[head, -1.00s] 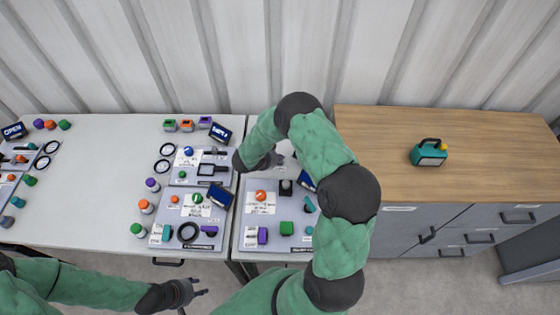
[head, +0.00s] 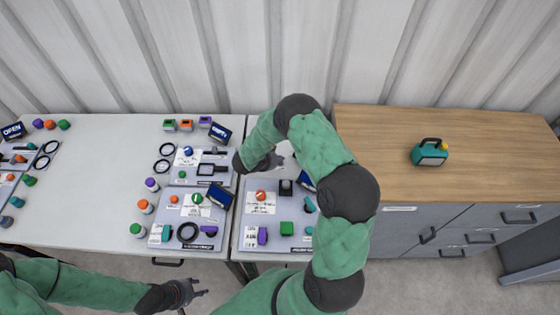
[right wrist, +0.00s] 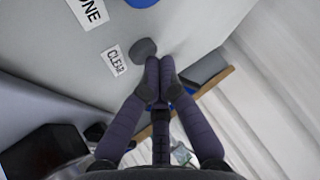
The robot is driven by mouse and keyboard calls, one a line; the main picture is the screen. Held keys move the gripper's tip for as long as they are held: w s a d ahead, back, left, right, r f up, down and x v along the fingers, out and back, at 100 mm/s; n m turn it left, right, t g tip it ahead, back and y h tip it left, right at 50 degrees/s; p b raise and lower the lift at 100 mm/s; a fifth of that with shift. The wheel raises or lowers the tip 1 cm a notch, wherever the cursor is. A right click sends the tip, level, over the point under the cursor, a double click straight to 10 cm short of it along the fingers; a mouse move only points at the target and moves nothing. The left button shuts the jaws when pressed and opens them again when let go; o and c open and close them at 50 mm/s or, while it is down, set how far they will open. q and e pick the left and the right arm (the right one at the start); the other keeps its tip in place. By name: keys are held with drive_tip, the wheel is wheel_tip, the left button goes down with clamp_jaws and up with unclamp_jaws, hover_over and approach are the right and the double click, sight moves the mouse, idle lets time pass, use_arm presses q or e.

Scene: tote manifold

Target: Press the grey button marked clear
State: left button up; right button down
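The grey button (right wrist: 143,51) is a round disc on a pale panel in the right wrist view. The white label reading CLEAR (right wrist: 115,60) is beside it. My right gripper (right wrist: 160,68) has its fingertips together, with nothing seen between them. The tips are at the button's edge in the picture; I cannot tell whether they touch it. In the head view my right gripper (head: 275,160) is over the back of the bench, and the button cannot be made out there. My left gripper (head: 198,288) is empty, fingers apart, in front of the bench.
A blue button (right wrist: 142,2) and another label (right wrist: 88,12) are near the grey button. A wooden-topped cabinet (head: 480,150) with a teal lantern (head: 429,153) stands at the right.

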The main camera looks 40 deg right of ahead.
drive_tip(key=shift+r+p, duration=0.9)
drive_tip(key=shift+p, duration=0.05)
drive_tip(key=shift+r+p, duration=2.25)
drive_tip(key=shift+r, duration=0.25)
